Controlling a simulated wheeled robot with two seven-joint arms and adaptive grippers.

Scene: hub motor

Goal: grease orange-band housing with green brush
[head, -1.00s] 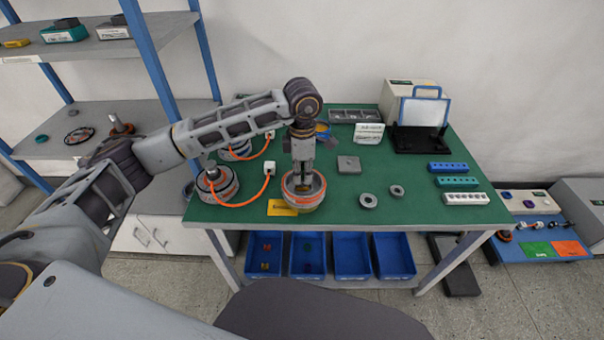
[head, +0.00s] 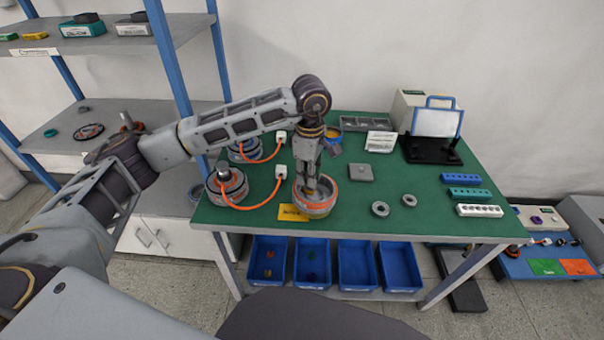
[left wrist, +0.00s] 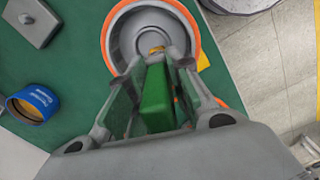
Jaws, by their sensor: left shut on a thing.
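The orange-band housing (head: 315,201) is an open grey bowl with an orange ring, standing near the front edge of the green table. In the left wrist view the housing (left wrist: 116,38) shows its round inside. My left gripper (head: 312,186) points down into the housing's opening. It is shut on the green brush (left wrist: 157,100), whose yellowish tip (left wrist: 156,50) shows over the housing's inside. Whether the tip touches the inner wall I cannot tell. A blue tin with amber contents (left wrist: 30,104) stands behind the housing. My right gripper is not in view.
Two motor units with orange cables (head: 226,184) stand left of the housing. A yellow label (head: 291,213) lies at its front left. Two grey rings (head: 380,209) and a square grey block (head: 361,173) lie to its right. Blue bins (head: 357,262) sit below the table.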

